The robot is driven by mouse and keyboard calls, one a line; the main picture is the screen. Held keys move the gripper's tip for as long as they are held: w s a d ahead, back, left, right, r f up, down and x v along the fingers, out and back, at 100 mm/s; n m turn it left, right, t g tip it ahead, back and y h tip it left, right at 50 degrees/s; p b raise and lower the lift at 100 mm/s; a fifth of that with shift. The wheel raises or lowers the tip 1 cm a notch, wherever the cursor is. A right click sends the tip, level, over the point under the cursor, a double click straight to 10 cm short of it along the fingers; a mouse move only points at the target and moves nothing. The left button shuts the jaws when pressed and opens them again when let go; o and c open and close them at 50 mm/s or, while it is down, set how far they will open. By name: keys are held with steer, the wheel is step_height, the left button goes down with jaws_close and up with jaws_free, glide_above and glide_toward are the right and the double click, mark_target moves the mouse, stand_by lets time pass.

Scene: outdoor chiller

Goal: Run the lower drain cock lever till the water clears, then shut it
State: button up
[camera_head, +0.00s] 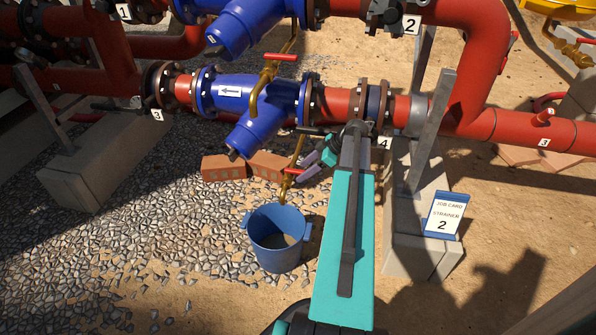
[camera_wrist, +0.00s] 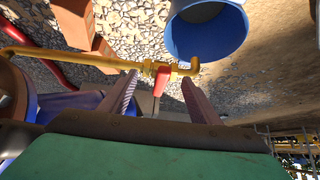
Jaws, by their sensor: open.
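The lower drain cock lever (camera_head: 292,171) is a small red handle on a brass drain pipe (camera_head: 285,187) below the lower blue strainer (camera_head: 258,125). In the wrist view, the red lever (camera_wrist: 161,80) lies between the two fingers of my gripper (camera_wrist: 160,80), with a gap on each side. My gripper also shows in the head view (camera_head: 306,167), open, just right of the drain pipe. The brass outlet (camera_wrist: 190,67) points toward a blue bucket (camera_head: 266,215). Brownish contents show in the bucket. I see no water stream from the outlet.
Another red lever (camera_head: 281,57) sits on the upper brass pipe. Bricks (camera_head: 223,168) lie behind the bucket. A concrete plinth (camera_head: 418,250) and a job card reading "Strainer 2" (camera_head: 446,214) stand at right. Gravel (camera_head: 130,250) is open at left.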

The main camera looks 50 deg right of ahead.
steer(key=p+v, duration=0.3)
steer(key=v, duration=0.4)
stand_by(0.6)
steer(key=shift+s+r, duration=0.1)
steer(key=p+v, duration=0.3)
steer(key=v, duration=1)
steer(key=shift+d+r+p, duration=0.15)
steer(key=shift+r+p, duration=0.1)
steer(key=shift+p, duration=0.05)
steer(key=shift+s, duration=0.1)
